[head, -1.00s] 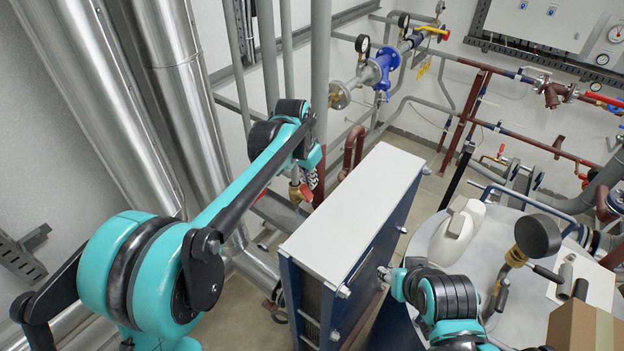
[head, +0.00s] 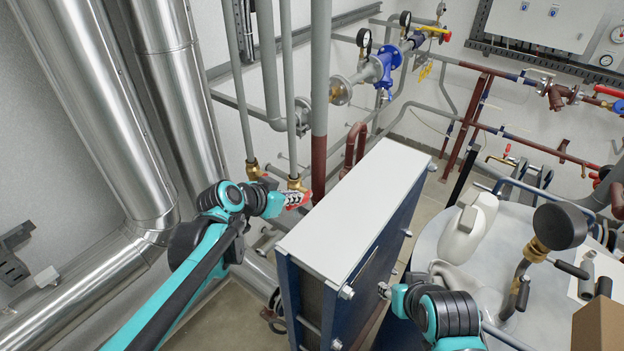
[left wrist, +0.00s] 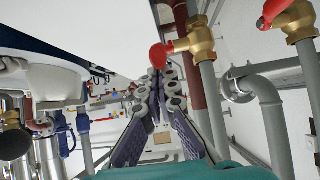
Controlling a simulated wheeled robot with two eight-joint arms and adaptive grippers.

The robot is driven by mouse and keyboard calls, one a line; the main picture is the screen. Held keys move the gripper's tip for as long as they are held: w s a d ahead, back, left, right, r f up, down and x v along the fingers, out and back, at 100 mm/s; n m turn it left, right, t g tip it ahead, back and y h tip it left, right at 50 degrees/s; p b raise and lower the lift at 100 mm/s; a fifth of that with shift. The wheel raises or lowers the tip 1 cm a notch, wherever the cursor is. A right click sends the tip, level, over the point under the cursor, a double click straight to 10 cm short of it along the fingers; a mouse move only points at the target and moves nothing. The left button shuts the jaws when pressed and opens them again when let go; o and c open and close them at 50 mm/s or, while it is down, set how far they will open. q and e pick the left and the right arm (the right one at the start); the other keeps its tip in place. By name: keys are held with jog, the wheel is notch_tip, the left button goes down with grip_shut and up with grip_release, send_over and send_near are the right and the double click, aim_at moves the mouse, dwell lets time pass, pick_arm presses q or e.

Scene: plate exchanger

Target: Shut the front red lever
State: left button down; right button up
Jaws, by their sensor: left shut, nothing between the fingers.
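Two brass valves with red levers stand on vertical grey pipes left of the plate exchanger (head: 352,205). The red lever (left wrist: 158,55) of the valve nearer the exchanger (left wrist: 190,42) sits just at my left fingertips in the left wrist view. I cannot tell for certain whether they touch. The other red lever (left wrist: 270,14) shows at the upper right there. My left gripper (head: 304,197) is shut and empty, reaching in from the left beside the nearer brass valve (head: 295,184); it partly covers that lever. My right gripper (head: 385,289) is small and partly hidden beside the exchanger's right side.
Shiny insulated pipes (head: 150,110) stand at the left. A grey tank (head: 437,243) at the right carries a white jug (head: 468,225) and a round black-headed fitting (head: 560,226). A cardboard box (head: 600,325) is at the lower right. A blue valve (head: 385,66) sits on the back piping.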

aim_at(289, 211)
pick_arm(q)
jog(key=shift+s+a+f+t+h+b, duration=0.15)
jog(key=shift+s+f+t+h+b, duration=0.1)
jog(key=shift+f+b, duration=0.15)
jog(key=shift+s+a+f+t+h+b, duration=0.15)
jog(key=shift+f+t+b, duration=0.15)
jog(key=shift+f+b, duration=0.15)
jog(key=shift+s+a+f+t+h+b, duration=0.15)
jog(key=shift+f+t+h+b, duration=0.1)
jog(key=shift+f+b, duration=0.15)
jog(key=shift+s+a+f+b, duration=0.2)
jog(key=shift+s+f+b, duration=0.1)
jog(key=shift+f+b, duration=0.35)
jog(key=shift+s+f, duration=0.1)
jog(key=shift+f, duration=0.15)
jog(key=shift+s+f, duration=0.1)
jog(key=shift+f, duration=0.05)
